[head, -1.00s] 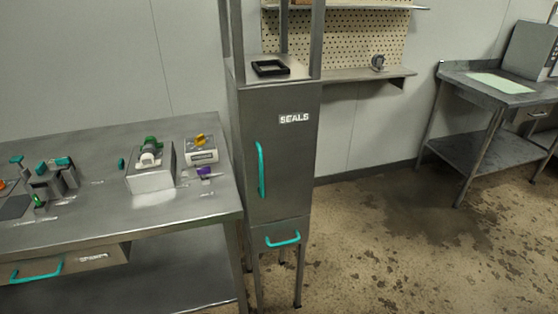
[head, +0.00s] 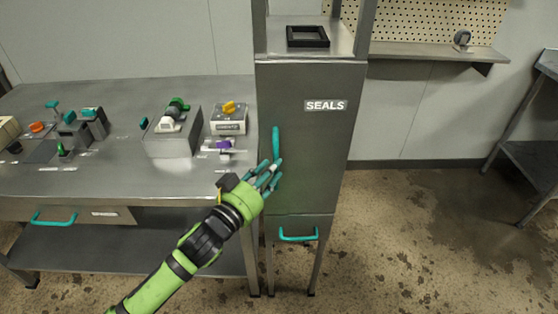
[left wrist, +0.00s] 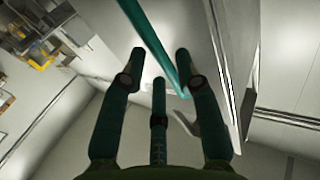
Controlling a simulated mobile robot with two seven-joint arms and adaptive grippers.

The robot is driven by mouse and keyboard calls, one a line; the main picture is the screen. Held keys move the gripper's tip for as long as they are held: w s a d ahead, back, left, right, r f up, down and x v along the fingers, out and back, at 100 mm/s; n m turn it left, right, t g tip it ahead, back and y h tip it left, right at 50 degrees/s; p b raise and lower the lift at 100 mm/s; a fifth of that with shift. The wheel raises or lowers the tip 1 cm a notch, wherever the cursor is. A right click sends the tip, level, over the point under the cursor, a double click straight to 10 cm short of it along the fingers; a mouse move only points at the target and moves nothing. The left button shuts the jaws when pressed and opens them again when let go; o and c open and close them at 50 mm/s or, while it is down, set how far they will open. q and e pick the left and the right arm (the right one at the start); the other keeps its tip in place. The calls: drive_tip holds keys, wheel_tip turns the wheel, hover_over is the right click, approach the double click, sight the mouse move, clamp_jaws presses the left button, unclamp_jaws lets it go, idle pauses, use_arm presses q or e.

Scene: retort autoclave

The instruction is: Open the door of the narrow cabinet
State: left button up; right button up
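The narrow cabinet's grey metal door (head: 318,150) carries a "SEALS" label and looks shut. Its upright teal handle (head: 276,143) is on the door's left side; its lower part is hidden behind my fingers. My left gripper (head: 269,177) is at the lower end of this handle, in front of the door. In the left wrist view, the teal handle (left wrist: 152,36) runs between the spread fingers of my left gripper (left wrist: 160,62). The fingers are open, and I cannot tell whether any touches the handle. My right gripper is out of view.
A steel workbench (head: 60,180) with several small devices stands close on the left. A drawer with a teal handle (head: 298,236) is below the door. A black square frame (head: 307,36) lies on the cabinet top. The floor (head: 420,240) to the right is clear.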

sight(277, 187)
use_arm(q)
drive_tip(key=shift+x, duration=1.6)
drive_tip(key=shift+f, duration=0.1)
clamp_jaws()
drive_tip(key=shift+s, duration=0.1)
